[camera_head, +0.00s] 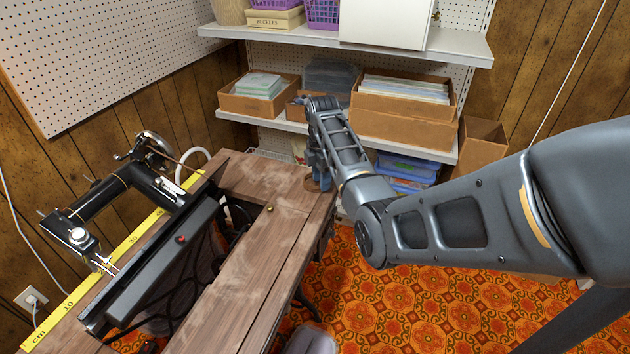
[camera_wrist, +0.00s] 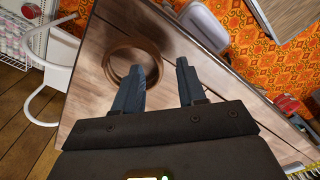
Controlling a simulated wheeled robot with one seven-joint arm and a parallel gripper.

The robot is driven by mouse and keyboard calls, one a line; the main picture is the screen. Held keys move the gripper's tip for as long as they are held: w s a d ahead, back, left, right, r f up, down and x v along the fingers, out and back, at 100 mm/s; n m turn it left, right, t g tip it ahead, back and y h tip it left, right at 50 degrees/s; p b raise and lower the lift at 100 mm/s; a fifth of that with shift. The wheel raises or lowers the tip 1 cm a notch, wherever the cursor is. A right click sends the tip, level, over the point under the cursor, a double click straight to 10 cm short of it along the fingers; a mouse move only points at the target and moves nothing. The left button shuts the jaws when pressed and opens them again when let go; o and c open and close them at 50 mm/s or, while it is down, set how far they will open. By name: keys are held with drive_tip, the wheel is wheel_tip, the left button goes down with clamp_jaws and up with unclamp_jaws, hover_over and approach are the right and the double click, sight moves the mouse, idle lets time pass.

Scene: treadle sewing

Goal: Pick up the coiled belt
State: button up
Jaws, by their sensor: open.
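The coiled belt is a brown ring (camera_wrist: 107,67) lying flat on the wooden sewing table (camera_wrist: 185,50), near a table edge in the wrist view. My gripper (camera_wrist: 160,66) is open and points down at the table. Its left finger overlaps the right part of the ring in the picture and hides some of it; its right finger is outside the ring. I cannot tell whether the finger touches it. In the head view my gripper (camera_head: 320,172) is at the table's far right corner, where the belt is mostly hidden.
The black treadle sewing machine (camera_head: 115,195) and a yellow measuring tape (camera_head: 135,235) lie left of the table top. Shelves with cardboard boxes (camera_head: 400,125) stand behind my arm. The table's middle boards (camera_head: 255,255) are clear. Patterned orange carpet (camera_head: 440,310) covers the floor at right.

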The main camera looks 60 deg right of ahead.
drive_tip(key=shift+f, duration=0.9)
clamp_jaws()
